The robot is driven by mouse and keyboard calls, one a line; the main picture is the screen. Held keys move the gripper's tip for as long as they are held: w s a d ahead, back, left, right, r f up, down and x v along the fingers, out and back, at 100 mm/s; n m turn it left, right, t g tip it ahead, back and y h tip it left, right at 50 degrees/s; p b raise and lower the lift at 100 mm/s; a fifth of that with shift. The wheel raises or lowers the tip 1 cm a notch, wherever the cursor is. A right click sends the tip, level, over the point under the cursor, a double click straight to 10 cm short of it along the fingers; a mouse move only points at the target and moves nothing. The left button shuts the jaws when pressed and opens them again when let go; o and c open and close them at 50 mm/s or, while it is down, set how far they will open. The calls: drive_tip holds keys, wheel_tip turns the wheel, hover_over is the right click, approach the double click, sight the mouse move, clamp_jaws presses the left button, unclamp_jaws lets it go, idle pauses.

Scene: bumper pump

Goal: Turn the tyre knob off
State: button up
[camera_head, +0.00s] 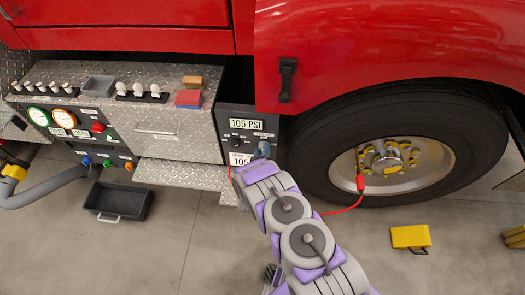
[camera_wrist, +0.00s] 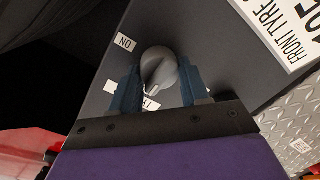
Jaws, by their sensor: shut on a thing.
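The tyre knob (camera_wrist: 158,69) is a round grey knob on a dark panel in the wrist view. An "ON" label (camera_wrist: 125,42) sits at its upper left, and another label below it is partly hidden by my gripper. My gripper (camera_wrist: 160,85) has its two blue fingers on either side of the knob and is shut on it. In the head view my gripper (camera_head: 262,150) is at the lower right of the dark panel (camera_head: 246,112) marked "105 PSI", and my arm hides the knob there.
A large tyre (camera_head: 310,150) stands right of the panel, with a red hose (camera_head: 350,208) at its wheel. A yellow block (camera_head: 411,237) and a black tray (camera_head: 118,201) lie on the floor. Diamond-plate steps (camera_head: 180,174) are left of the panel.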

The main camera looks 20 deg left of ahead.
drive_tip(key=shift+s+f, duration=0.1)
drive_tip(key=shift+f, duration=0.1)
drive_tip(key=o, duration=1)
drive_tip(key=p+v, duration=0.4)
drive_tip(key=v, duration=1.3)
drive_tip(key=shift+s+a, duration=0.1)
drive_tip(key=shift+a, duration=0.05)
